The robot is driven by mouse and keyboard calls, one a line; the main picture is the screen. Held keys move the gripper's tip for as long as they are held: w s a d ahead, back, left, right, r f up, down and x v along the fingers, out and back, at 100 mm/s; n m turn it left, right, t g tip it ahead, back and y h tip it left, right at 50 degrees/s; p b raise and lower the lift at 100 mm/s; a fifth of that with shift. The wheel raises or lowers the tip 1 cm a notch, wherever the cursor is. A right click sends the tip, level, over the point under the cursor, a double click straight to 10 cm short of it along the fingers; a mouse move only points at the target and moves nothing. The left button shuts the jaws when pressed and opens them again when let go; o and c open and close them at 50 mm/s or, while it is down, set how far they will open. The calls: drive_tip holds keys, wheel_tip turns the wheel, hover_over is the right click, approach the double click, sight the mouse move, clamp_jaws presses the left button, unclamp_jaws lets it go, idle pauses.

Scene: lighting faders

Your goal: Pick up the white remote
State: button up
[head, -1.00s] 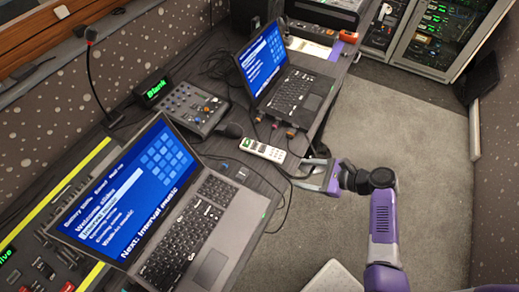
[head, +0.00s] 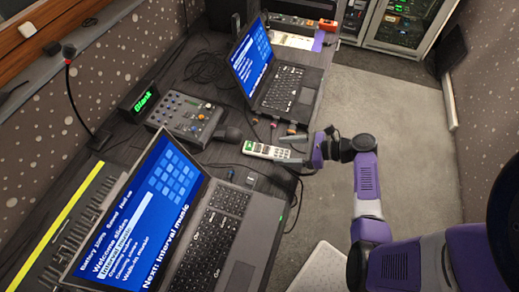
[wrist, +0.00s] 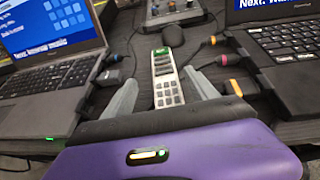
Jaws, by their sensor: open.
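The white remote (head: 266,150) lies on the dark desk between the two laptops, its long side pointing toward my gripper (head: 308,153). In the wrist view the remote (wrist: 167,82) shows a green screen at its far end and grey buttons nearer me. My gripper (wrist: 160,92) is open, with one grey finger on each side of the remote's near end in that view. The fingers look apart from the remote. Whether they are level with it or above it I cannot tell. Nothing is held.
Open laptops stand on both sides, the near one (head: 215,235) and the far one (head: 285,85). Cables with coloured plugs (wrist: 207,40) lie close by. Grey floor is free on the right.

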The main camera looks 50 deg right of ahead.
sight(267, 149)
drive_tip(key=x, duration=0.7)
drive_tip(key=shift+w+d+f, duration=0.15)
drive_tip(key=shift+w+d, duration=0.05)
drive_tip(key=shift+d, duration=0.05)
clamp_jaws()
